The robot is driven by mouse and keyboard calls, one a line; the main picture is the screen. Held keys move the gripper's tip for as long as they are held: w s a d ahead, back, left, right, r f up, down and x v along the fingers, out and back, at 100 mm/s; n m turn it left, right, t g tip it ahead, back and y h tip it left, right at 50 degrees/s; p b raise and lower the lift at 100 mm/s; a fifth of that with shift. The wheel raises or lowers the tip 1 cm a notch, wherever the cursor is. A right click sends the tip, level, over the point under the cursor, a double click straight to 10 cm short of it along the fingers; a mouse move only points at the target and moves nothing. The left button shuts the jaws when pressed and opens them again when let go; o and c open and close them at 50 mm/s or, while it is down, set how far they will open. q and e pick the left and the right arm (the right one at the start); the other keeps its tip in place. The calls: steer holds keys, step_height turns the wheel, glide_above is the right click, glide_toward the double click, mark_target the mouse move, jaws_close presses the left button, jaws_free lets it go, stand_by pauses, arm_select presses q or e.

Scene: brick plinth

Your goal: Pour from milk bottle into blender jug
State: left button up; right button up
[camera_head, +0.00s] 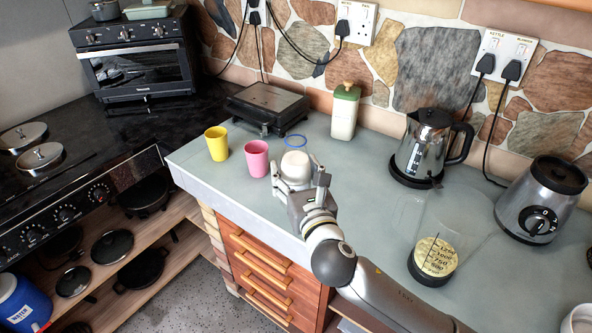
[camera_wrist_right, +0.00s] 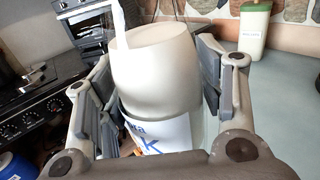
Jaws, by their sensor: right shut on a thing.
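The milk bottle (camera_head: 295,169) is a white container with a blue-lettered label, which shows in the right wrist view (camera_wrist_right: 160,80). My right gripper (camera_head: 300,187) is shut on it, with a finger on either side, above the counter near the pink cup. A blue ring shows just beyond the bottle; I cannot tell whether it belongs to it. The blender jug (camera_head: 436,250) is clear, with black level markings, a pale yellowish patch low inside and a dark base. My left gripper is out of view.
A yellow cup (camera_head: 217,144) and a pink cup (camera_head: 256,158) stand left of the gripper. Behind are a dark grill (camera_head: 267,107) and a green-lidded container (camera_head: 344,113). A kettle (camera_head: 427,150) and blender base (camera_head: 540,200) stand right. Counter between gripper and kettle is clear.

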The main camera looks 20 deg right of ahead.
steer(key=shift+s+a+r, duration=0.15)
steer(key=shift+s+r, duration=0.15)
steer(key=shift+s, duration=0.05)
steer(key=shift+s, duration=0.1)
